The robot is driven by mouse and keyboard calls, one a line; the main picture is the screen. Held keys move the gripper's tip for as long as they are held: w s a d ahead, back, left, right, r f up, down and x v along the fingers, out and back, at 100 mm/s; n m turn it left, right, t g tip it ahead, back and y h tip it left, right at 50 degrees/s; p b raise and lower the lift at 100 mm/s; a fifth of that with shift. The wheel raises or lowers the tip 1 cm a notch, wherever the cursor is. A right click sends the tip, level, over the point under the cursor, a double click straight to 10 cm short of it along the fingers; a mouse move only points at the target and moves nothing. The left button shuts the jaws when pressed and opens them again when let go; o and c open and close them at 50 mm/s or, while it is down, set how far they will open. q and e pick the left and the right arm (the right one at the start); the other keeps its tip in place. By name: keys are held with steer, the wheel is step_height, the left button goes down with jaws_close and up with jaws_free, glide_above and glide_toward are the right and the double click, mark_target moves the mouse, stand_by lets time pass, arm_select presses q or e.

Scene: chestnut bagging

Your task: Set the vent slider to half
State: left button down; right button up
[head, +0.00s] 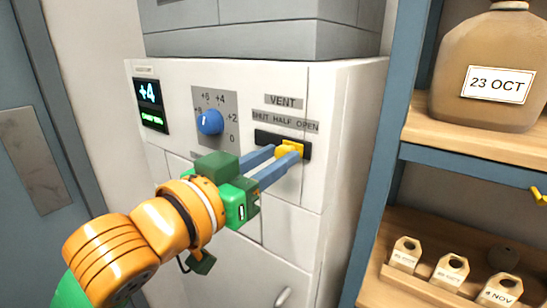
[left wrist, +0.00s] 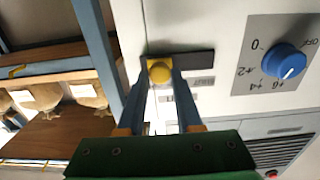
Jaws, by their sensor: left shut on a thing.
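The vent slider is a yellow knob (head: 289,149) in a dark slot (head: 266,138) on the white panel, under a VENT label (head: 282,101) and a strip reading SHUT, HALF, OPEN (head: 285,121). The knob looks right of the slot's middle, toward the OPEN end. More bare slot shows on its SHUT side. My left gripper (head: 287,153) is shut on the knob with its blue fingers on either side. The left wrist view shows the knob (left wrist: 160,72) between the fingertips, closer to the slot's left end there. My right gripper is not in view.
A blue dial (head: 209,122) and a lit display (head: 149,105) reading +4 are left of the slider. A shelf with a blue post (head: 385,130) stands at the right, holding a large jar (head: 487,65) and small labelled bags (head: 447,272).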

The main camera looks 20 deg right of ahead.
arm_select(q)
steer(key=shift+a, duration=0.1)
stand_by(0.7)
steer(key=shift+w+a+r+p, duration=0.15)
steer(key=shift+w+a+p, duration=0.45)
steer(key=shift+w, duration=0.25)
steer(key=shift+w+a, duration=0.35)
steer(key=shift+w, duration=0.05)
steer(key=shift+d, duration=0.1)
steer(key=c, duration=0.6)
jaws_free()
steer(key=shift+s+f, duration=0.1)
steer(key=shift+f, duration=0.1)
steer(key=b+v, duration=0.3)
steer(key=v, duration=0.4)
